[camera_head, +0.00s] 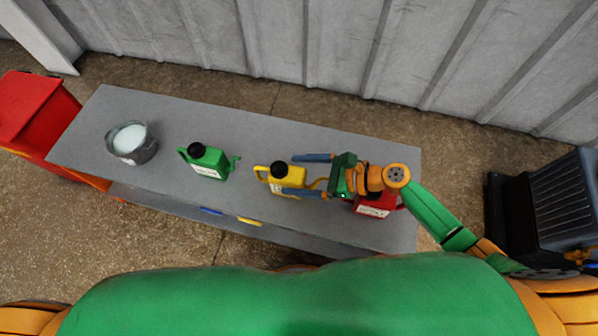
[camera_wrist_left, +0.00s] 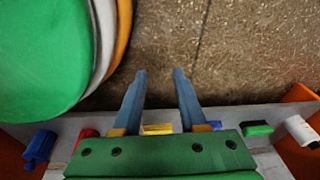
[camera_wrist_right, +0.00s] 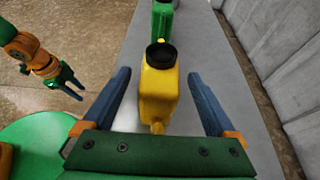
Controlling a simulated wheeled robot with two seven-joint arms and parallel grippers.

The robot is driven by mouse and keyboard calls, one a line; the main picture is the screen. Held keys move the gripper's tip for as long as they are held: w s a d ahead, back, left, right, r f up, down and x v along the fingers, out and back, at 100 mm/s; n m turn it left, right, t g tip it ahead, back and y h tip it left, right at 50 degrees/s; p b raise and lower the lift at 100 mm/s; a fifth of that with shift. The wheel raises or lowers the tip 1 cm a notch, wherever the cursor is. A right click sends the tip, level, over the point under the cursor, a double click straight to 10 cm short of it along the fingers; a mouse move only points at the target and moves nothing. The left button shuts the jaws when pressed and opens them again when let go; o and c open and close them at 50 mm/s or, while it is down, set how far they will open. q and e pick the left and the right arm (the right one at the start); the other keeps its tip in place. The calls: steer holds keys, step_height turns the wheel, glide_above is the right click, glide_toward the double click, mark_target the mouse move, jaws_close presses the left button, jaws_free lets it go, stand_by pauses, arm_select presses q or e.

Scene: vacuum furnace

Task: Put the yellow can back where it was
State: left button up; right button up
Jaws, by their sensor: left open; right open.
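The yellow can (camera_head: 287,182) with a black cap stands upright on the grey table (camera_head: 310,135), between the green can (camera_head: 206,163) and the red can (camera_head: 372,206). My right gripper (camera_head: 290,175) is open, its blue fingers on either side of the yellow can. In the right wrist view the yellow can (camera_wrist_right: 158,95) stands between the spread fingers, with visible gaps on both sides. My left gripper (camera_wrist_left: 160,72) is open and empty, over the floor in front of the table; it also shows in the right wrist view (camera_wrist_right: 74,85). My right arm partly covers the red can.
A metal bucket (camera_head: 132,143) with pale contents stands at the table's left end. Small blue (camera_head: 210,211) and yellow (camera_head: 250,221) pieces sit at the front edge. A red cabinet (camera_head: 35,110) is at left, a dark ribbed unit (camera_head: 548,205) at right. A corrugated wall (camera_head: 330,50) runs behind.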

arm_select(q)
steer(key=shift+s+a+r+p, duration=0.2)
steer(key=shift+s+r+p, duration=0.15)
steer(key=shift+s+p, duration=0.2)
steer(key=shift+s+a+r+p, duration=0.2)
steer(key=shift+s+r+p, duration=0.1)
steer(key=shift+s+p, duration=0.15)
arm_select(e)
steer(key=v, duration=1.2)
steer(key=shift+r, duration=0.15)
